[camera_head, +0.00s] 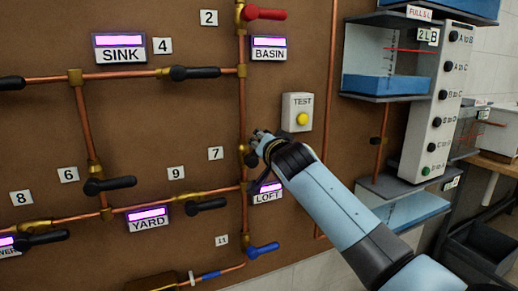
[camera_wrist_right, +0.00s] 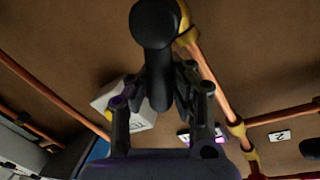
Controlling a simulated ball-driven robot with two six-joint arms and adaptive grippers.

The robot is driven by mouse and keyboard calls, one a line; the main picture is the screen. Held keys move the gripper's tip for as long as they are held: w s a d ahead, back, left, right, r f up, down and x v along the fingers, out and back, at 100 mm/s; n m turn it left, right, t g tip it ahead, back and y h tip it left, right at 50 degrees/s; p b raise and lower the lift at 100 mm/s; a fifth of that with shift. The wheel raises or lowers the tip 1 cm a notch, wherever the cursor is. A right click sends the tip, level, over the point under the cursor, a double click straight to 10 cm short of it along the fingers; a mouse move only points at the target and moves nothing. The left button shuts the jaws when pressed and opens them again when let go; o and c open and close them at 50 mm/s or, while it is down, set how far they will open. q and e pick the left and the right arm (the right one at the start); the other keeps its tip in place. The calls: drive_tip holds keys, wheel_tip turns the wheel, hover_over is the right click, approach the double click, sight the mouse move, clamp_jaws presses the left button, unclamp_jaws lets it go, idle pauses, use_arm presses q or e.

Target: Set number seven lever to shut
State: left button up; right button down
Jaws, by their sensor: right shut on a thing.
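The number 7 plate (camera_head: 216,153) is on the brown board, left of a vertical copper pipe (camera_head: 243,115). The black lever (camera_head: 250,160) beside it sits on that pipe and is mostly hidden by my right gripper (camera_head: 258,143) in the head view. In the right wrist view the lever (camera_wrist_right: 153,28) has a rounded black end and its handle runs down between the fingers of my right gripper (camera_wrist_right: 162,82), which is shut on it. A brass valve body (camera_wrist_right: 184,24) shows behind the lever. The lever's exact angle to the pipe is unclear. My left gripper is out of view.
A TEST box (camera_head: 298,112) with a yellow button is just right of my gripper. The LOFT display (camera_head: 267,192) is below it. A red lever (camera_head: 265,13) is above and a blue lever (camera_head: 262,249) below on the same pipe. Tanks and a button panel (camera_head: 437,100) stand right.

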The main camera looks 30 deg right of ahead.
drive_tip(key=shift+s+d+f+m+g, duration=0.1)
drive_tip(key=shift+d+f+m+g, duration=0.25)
drive_tip(key=shift+f+m, duration=0.45)
use_arm(q)
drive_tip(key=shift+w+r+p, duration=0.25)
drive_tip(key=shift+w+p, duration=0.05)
drive_tip(key=shift+p, duration=0.1)
use_arm(e)
drive_tip(key=shift+d+f+m+y, duration=0.3)
drive_tip(key=shift+f+m+y, duration=0.3)
drive_tip(key=shift+m, duration=0.75)
drive_tip(key=shift+d+f+m+y, duration=0.4)
drive_tip(key=shift+f+m, duration=0.35)
drive_tip(key=shift+m, duration=0.55)
drive_tip(key=shift+d+f+m+y, duration=0.25)
drive_tip(key=shift+f+m+y, duration=0.35)
drive_tip(key=shift+m, duration=0.75)
drive_tip(key=shift+f, duration=0.15)
drive_tip(key=c, duration=1.2)
unclamp_jaws()
drive_tip(key=shift+s+r, duration=0.3)
drive_tip(key=shift+o, duration=0.4)
drive_tip(key=shift+w, duration=0.1)
drive_tip(key=shift+r, duration=0.1)
